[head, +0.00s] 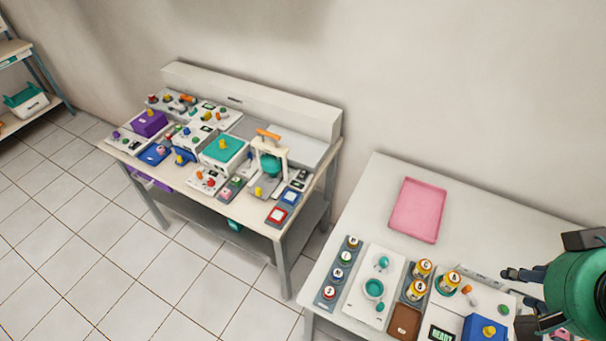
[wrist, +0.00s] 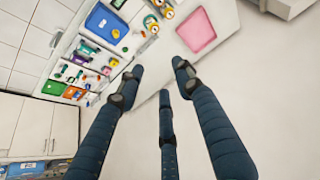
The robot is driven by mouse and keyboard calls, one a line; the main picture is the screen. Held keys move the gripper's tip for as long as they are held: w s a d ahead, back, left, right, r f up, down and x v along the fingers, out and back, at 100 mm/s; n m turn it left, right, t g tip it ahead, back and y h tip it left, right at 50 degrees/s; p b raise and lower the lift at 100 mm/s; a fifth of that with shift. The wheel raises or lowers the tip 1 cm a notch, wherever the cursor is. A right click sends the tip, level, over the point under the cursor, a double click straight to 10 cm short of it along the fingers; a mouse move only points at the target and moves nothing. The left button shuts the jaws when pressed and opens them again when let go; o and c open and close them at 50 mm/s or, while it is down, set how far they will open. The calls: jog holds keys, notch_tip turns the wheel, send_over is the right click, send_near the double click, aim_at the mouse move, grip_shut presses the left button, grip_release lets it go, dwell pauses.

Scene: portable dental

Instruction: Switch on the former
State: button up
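No label I can read names the former, so I cannot tell for sure which device it is. One candidate is a white frame with an orange handle and a teal round part (head: 271,160), on the left workbench. Another is a unit with a lit READY display (head: 441,334), cut off at the bottom of the right table. A blue box with a yellow knob (head: 486,330) stands beside it. My gripper (head: 517,298) is at the right edge of the head view, over the right table. In the wrist view my gripper (wrist: 158,72) has its fingers spread and empty.
A pink tray (head: 418,210) lies on the right table, with bare surface around it; it also shows in the wrist view (wrist: 196,32). The left workbench (head: 290,245) is crowded. Tiled floor lies between.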

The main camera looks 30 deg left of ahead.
jog(key=shift+w+a+r, duration=0.1)
jog(key=shift+w, duration=0.05)
grip_shut()
jog(key=w+a+r+n+g+y, duration=0.1)
jog(key=w+a+n, duration=0.2)
jog(key=w+a, duration=0.35)
jog(key=w+a+r+n+y, duration=0.15)
jog(key=w+a, duration=0.25)
jog(key=w, duration=0.6)
jog(key=w+a+f+n+g+p, duration=0.1)
jog(key=w+a+f+n, duration=0.35)
jog(key=w+a, duration=0.75)
jog(key=w+a+f+n+g, duration=0.1)
jog(key=w+a+f+n, duration=0.25)
jog(key=a+f, duration=0.4)
jog(key=w+a+f+n+g, duration=0.15)
jog(key=w+a+f, duration=0.25)
jog(key=a, duration=0.7)
jog(key=a+f+n+p, duration=0.1)
jog(key=a+f+n, duration=0.2)
jog(key=a+f, duration=1.1)
jog(key=shift+w+a+f+n+y, duration=0.3)
jog(key=shift+a+n+y, duration=0.15)
jog(key=shift+a, duration=0.8)
